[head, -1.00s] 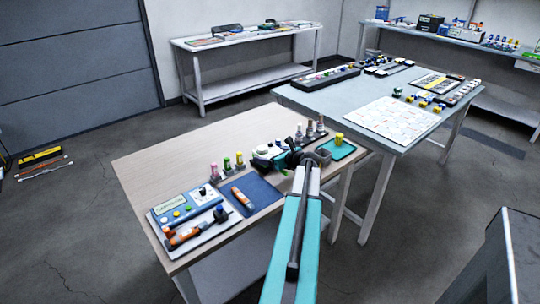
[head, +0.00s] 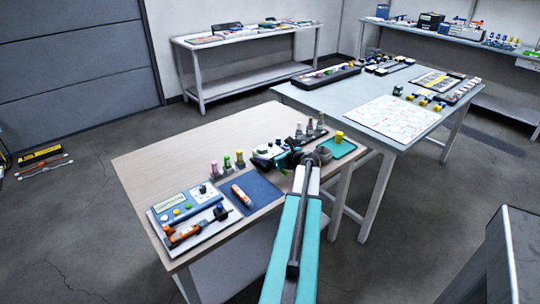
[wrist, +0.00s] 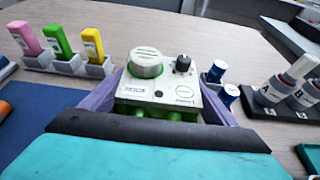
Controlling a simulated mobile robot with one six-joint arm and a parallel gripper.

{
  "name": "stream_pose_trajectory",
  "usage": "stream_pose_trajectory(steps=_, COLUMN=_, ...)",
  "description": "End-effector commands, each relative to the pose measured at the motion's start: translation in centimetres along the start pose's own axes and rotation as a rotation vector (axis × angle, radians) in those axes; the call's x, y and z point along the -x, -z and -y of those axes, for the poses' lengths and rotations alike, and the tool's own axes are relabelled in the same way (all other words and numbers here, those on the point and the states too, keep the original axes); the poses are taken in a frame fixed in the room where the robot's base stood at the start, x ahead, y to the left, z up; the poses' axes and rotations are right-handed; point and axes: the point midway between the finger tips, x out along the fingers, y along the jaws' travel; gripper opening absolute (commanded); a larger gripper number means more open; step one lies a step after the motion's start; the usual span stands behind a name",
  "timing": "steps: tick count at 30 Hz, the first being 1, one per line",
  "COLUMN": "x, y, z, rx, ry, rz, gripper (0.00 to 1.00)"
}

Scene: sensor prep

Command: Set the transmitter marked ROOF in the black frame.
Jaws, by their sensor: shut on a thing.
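A white box-shaped device with a green body (wrist: 158,88) stands between the purple fingers of my gripper (wrist: 163,98) in the wrist view. In the head view my gripper (head: 288,161) partly covers the device (head: 267,150). A long black frame (head: 327,77) with several coloured pieces in it lies on the grey table at the back; I cannot tell if it is the task's frame.
Pink, green and yellow pieces in a grey holder (wrist: 66,66) stand left of the device. Blue cylinders (wrist: 228,94) and a black stand with grey bottles (wrist: 284,107) are to its right. A teal tray (head: 338,149) is nearby. A white sheet (head: 388,120) covers the grey table's front.

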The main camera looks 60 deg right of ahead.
Motion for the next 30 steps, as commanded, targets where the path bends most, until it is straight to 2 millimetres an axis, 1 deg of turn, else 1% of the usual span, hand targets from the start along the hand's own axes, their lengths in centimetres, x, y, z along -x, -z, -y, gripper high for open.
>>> stream_pose_trajectory(steps=30, x=-0.5, y=1.4, z=0.0, rx=0.0, ry=-0.001, rz=-0.006, gripper=0.49)
